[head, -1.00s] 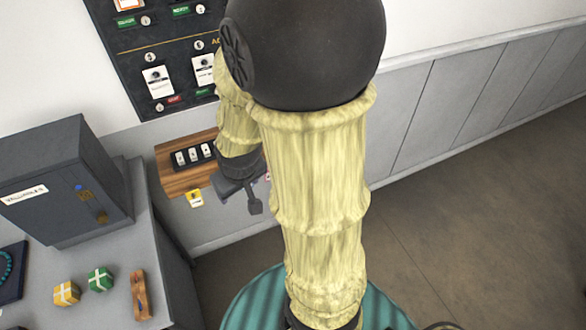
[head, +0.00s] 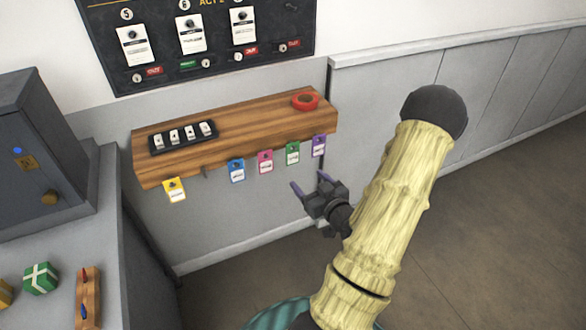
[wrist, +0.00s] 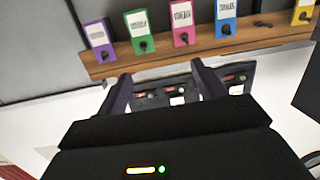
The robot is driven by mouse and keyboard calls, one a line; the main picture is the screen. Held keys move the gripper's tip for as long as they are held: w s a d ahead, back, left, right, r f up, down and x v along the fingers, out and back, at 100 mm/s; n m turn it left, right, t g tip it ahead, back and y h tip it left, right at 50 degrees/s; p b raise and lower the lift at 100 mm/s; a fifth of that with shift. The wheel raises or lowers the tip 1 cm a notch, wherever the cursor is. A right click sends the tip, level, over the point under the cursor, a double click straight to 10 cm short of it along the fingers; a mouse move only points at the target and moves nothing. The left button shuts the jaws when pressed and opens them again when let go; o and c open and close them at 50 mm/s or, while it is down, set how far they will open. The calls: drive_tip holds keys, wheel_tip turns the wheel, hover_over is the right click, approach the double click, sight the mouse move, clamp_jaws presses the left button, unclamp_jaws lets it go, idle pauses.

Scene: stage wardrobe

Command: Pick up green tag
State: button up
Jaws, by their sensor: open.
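The green tag (head: 292,153) hangs from the front edge of the wooden shelf (head: 232,141), between the pink tag (head: 265,161) and the purple tag (head: 319,146). In the wrist view, which looks upside down, the green tag (wrist: 138,24) stands beyond my finger tips, slightly left of the middle. My gripper (head: 310,182) is open and empty, below and in front of the green and purple tags, apart from them. Its two fingers also show in the wrist view (wrist: 161,72), with nothing between them.
A blue tag (head: 236,170) and a yellow tag (head: 174,190) hang farther left. A black switch strip (head: 183,138) and a red ring (head: 305,101) lie on the shelf. A grey cabinet (head: 35,150) stands left. Floor at right is clear.

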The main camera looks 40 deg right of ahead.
drive_tip(key=shift+s+d+f+m+t+h, duration=0.15)
drive_tip(key=shift+s+d+m+t+h, duration=0.45)
drive_tip(key=shift+s+d+h, duration=0.35)
drive_tip(key=shift+a, duration=0.1)
approach(295, 148)
drive_tip(key=x, duration=0.5)
drive_tip(key=shift+w+a+y+p, duration=0.1)
drive_tip(key=shift+w+y+p, duration=0.05)
drive_tip(key=shift+y+p, duration=0.25)
drive_tip(key=shift+h, duration=0.25)
drive_tip(key=shift+d+f+p+x, duration=0.15)
drive_tip(key=shift+p+x, duration=0.1)
drive_tip(key=shift+x, duration=1.05)
drive_tip(key=shift+d+f+p+x, duration=0.1)
drive_tip(key=shift+p+x, duration=0.1)
drive_tip(key=shift+x, duration=1.1)
